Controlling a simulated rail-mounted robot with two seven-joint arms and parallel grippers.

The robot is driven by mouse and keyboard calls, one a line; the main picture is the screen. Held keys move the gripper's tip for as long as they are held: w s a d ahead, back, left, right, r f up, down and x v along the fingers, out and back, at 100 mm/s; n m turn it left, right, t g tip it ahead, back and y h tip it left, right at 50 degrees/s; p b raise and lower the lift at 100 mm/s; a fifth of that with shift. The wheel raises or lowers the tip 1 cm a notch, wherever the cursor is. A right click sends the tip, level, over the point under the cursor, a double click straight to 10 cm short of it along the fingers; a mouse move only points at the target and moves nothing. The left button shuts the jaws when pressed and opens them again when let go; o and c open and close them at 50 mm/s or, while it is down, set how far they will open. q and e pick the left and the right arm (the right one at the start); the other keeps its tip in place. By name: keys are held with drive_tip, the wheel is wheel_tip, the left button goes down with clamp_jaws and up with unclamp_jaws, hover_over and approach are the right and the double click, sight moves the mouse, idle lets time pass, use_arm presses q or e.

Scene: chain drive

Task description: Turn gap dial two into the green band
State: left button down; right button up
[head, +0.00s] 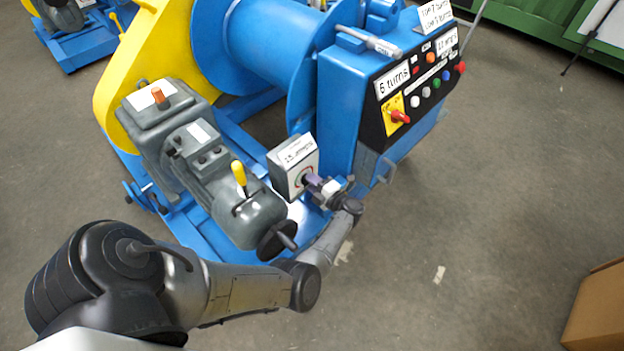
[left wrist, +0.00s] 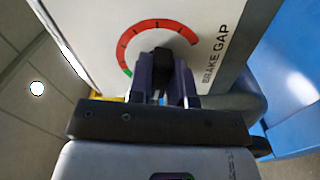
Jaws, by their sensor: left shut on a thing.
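The brake gap dial (head: 306,172) is on the front of a small grey box beside the blue machine. In the left wrist view its white face (left wrist: 185,25) reads "BRAKE GAP" and carries a red arc with a short green band (left wrist: 125,68) at the lower left end. My left gripper (head: 314,182) is at this dial. In the left wrist view its dark purple fingers (left wrist: 163,78) are shut on the black dial knob (left wrist: 162,55), one on each side. The fingers hide part of the knob, so I cannot tell where it points. My right gripper is not in view.
A grey motor (head: 215,170) with a yellow lever (head: 239,173) and a black handwheel (head: 277,240) stands left of the dial box. The blue control cabinet (head: 338,110) with buttons and a red switch stands right. Open floor lies right; a cardboard box (head: 598,310) is at the edge.

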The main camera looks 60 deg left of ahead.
use_arm(q)
drive_tip(key=shift+m+p, duration=0.45)
drive_tip(key=shift+m, duration=1.15)
drive_tip(key=shift+f, duration=0.1)
drive_tip(key=c, duration=1)
unclamp_jaws()
drive_tip(key=shift+c, duration=0.2)
drive_tip(key=shift+d, duration=0.1)
drive_tip(key=v, duration=1.3)
drive_tip(key=shift+d, duration=0.35)
drive_tip(key=shift+w, duration=0.2)
